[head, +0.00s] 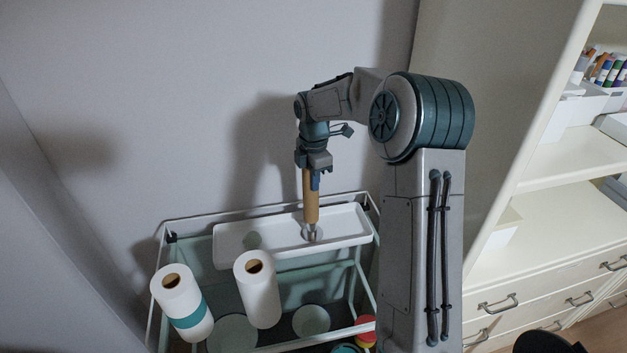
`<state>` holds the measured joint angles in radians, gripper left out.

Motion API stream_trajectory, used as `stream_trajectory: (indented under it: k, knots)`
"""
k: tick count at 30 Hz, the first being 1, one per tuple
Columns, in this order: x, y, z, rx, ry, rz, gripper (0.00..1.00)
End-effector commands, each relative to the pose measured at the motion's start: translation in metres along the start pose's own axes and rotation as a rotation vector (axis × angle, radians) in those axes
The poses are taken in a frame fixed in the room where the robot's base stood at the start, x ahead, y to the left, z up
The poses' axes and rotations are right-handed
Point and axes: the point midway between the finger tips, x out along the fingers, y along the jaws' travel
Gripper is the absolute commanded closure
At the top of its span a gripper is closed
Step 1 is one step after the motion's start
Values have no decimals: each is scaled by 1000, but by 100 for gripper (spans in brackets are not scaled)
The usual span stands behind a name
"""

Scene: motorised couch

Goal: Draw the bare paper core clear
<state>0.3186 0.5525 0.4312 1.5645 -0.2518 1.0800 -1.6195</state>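The bare paper core (311,202) is a brown tube, upright over the white tray (345,228) on top of the cart. My gripper (314,178) points down at the core's upper end, with its fingers at the tube, and looks shut on it. A short metallic piece (311,232) shows just below the core's lower end, at the tray. I cannot tell whether the core is still around a post, as its inside is hidden.
A white paper roll (260,298) and another with a teal band (175,292) stand on the cart at the front left. Round pale discs (311,320) lie lower in the cart. A wall is behind; shelves and drawers (540,265) stand at the right.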

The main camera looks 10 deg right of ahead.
Motion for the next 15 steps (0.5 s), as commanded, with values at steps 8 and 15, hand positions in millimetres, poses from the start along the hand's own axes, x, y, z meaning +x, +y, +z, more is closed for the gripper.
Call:
stream_trajectory:
  k: [8,15]
  knots:
    - [-11,1,-2,-2,2,3,100]
    - [-18,1,-1,-2,2,3,100]
